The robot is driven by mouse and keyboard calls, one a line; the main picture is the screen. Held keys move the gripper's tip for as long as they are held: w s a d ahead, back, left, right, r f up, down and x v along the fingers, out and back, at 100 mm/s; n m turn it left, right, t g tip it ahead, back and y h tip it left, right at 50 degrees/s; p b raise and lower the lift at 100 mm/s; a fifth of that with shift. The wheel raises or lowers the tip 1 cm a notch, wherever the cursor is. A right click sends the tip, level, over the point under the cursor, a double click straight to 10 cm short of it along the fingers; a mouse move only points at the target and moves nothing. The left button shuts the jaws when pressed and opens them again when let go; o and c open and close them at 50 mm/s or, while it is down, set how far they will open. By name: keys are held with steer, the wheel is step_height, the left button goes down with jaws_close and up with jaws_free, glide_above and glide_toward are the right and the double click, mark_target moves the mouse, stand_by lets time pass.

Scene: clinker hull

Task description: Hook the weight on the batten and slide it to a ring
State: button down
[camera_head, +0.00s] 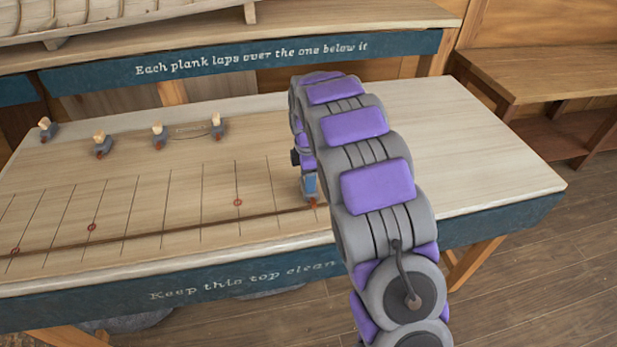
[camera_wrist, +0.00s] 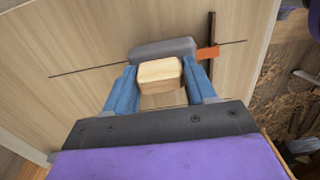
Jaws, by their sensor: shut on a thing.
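My gripper (camera_wrist: 160,88) is shut on the wooden grip (camera_wrist: 160,73) of a grey weight (camera_wrist: 165,47), with a blue finger on each side. In the wrist view the weight's orange hook (camera_wrist: 208,52) reaches the dark batten (camera_wrist: 212,28) and overlaps it; I cannot tell whether it is seated. In the head view the batten (camera_head: 180,228) runs along the front of the board, and my gripper (camera_head: 309,187) is at its right end, partly hidden by my arm. Red rings (camera_head: 238,202) (camera_head: 91,227) (camera_head: 15,251) mark several of the board's thin lines.
Several other weights (camera_head: 217,125) (camera_head: 158,134) (camera_head: 102,144) (camera_head: 47,128) stand along the back of the board. A thin outlined shape (camera_head: 193,132) lies between two of them. The pale tabletop (camera_head: 480,160) right of my arm is clear. A wooden bench (camera_head: 540,65) stands at the right.

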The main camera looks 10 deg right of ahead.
steer(key=shift+w+r+p, duration=0.2)
steer(key=shift+w+p, duration=0.1)
steer(key=shift+w, duration=0.45)
steer(key=shift+w+f+p, duration=0.1)
steer(key=shift+w+p, duration=0.2)
steer(key=shift+w, duration=0.35)
steer(key=shift+f+p, duration=0.15)
steer(key=shift+p, duration=0.25)
stand_by(0.5)
steer(key=shift+c, duration=1.4)
jaws_free()
step_height(320, 180, up, 17)
steer(key=p, duration=0.2)
steer(key=shift+p, duration=0.4)
